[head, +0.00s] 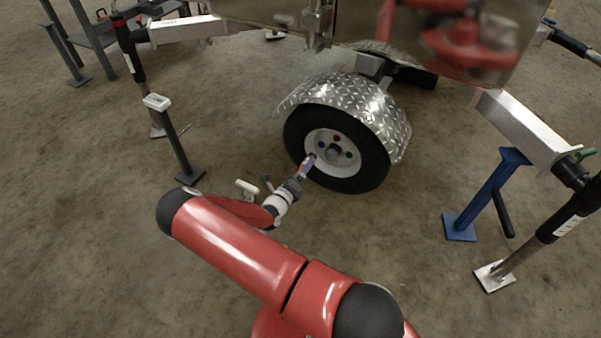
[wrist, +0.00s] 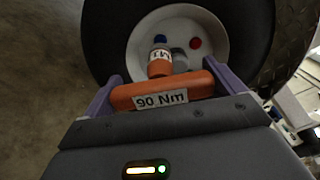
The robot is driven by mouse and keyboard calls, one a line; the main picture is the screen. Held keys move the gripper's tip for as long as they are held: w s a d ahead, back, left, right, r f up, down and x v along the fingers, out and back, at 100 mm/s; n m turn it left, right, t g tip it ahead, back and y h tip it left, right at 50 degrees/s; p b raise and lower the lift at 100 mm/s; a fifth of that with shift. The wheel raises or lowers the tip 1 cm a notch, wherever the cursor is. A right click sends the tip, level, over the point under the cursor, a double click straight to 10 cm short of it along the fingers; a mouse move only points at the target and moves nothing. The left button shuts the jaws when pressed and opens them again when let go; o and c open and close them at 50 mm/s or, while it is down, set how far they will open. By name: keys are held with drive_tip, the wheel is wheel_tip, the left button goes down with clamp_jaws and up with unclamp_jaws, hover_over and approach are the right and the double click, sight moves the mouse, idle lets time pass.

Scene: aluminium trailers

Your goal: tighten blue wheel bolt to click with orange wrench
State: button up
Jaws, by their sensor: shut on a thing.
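The orange wrench (wrist: 160,93), labelled 90 Nm, lies crosswise between the purple fingers of my gripper (wrist: 162,82), which is shut on it. The wrench's socket end (wrist: 160,67), with a white label, points at the wheel. A blue bolt (wrist: 159,39) shows just beyond the socket in the wrist view; I cannot tell if they touch. A red bolt (wrist: 195,43) and the grey hub (wrist: 180,61) are to its right. In the head view my gripper (head: 306,166) is at the lower left of the white rim (head: 333,168), and hides part of it.
The black tyre (head: 373,160) sits under a silver tread-plate fender (head: 350,98). A blue stand (head: 485,195) and a trailer support leg (head: 530,250) stand right. The floor in front is open.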

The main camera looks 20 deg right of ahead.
drive_tip(key=shift+a+r, duration=0.1)
drive_tip(key=shift+b+x, duration=0.45)
drive_tip(key=shift+x, duration=2.95)
drive_tip(key=shift+s+r+m+p, duration=0.1)
drive_tip(key=shift+m+p, duration=0.4)
drive_tip(key=shift+m, duration=0.2)
drive_tip(key=m+p, duration=0.1)
drive_tip(key=m, duration=0.2)
drive_tip(key=shift+r, duration=0.1)
drive_tip(key=m+p, duration=0.2)
drive_tip(key=m, duration=0.4)
drive_tip(key=m+p, duration=0.2)
drive_tip(key=m, duration=0.7)
drive_tip(key=m+p, duration=0.1)
drive_tip(key=m, duration=0.1)
drive_tip(key=shift+f, duration=0.25)
